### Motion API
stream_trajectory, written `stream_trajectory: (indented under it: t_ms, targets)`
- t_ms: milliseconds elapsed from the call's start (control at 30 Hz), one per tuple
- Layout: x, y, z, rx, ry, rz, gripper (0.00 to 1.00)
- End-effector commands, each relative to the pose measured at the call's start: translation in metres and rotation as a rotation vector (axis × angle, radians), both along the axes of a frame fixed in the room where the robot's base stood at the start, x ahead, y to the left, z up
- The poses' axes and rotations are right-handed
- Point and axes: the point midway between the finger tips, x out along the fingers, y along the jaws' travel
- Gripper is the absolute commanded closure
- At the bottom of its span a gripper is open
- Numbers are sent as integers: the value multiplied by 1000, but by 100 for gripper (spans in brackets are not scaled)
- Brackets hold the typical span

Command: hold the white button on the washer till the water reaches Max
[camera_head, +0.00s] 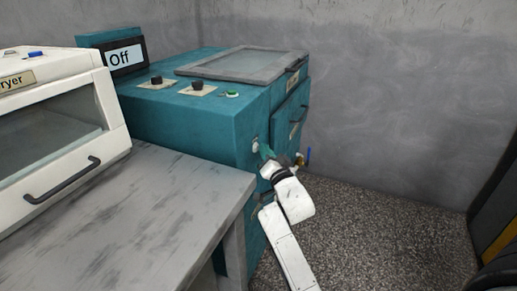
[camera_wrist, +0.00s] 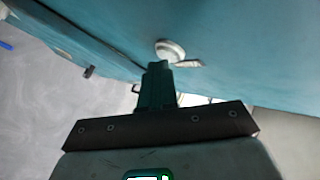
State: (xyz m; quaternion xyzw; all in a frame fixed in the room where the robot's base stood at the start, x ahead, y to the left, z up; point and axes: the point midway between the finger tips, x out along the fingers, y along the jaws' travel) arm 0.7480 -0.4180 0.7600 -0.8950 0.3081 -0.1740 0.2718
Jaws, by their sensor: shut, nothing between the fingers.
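The teal washer (camera_head: 200,125) stands against the wall, with a window lid on top and a screen (camera_head: 124,56) that reads "Off". The white button (camera_head: 255,146) is on its side face, near the front corner. In the wrist view the round white button (camera_wrist: 170,49) sits just past my fingertips. My gripper (camera_head: 266,153) is shut and empty, its tips pointing at the button; the tips also show in the wrist view (camera_wrist: 158,66). I cannot tell whether they touch the button. No water level or Max mark can be made out.
A grey table (camera_head: 130,210) stands in front of the washer, its corner left of my arm. A white dryer (camera_head: 55,120) with a black handle stands on the left. A blue-handled tap (camera_head: 308,155) is just right of my gripper. Speckled floor (camera_head: 390,235) is free on the right.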

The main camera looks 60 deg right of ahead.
Motion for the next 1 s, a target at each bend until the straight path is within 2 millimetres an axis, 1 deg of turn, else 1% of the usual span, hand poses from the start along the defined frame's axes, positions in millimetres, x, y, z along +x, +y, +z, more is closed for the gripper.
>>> stream_trajectory:
  t_ms: [733,1000]
  targets:
    - [1,1,0,0,0,1,100]
    - [-5,0,2,0,1,2,100]
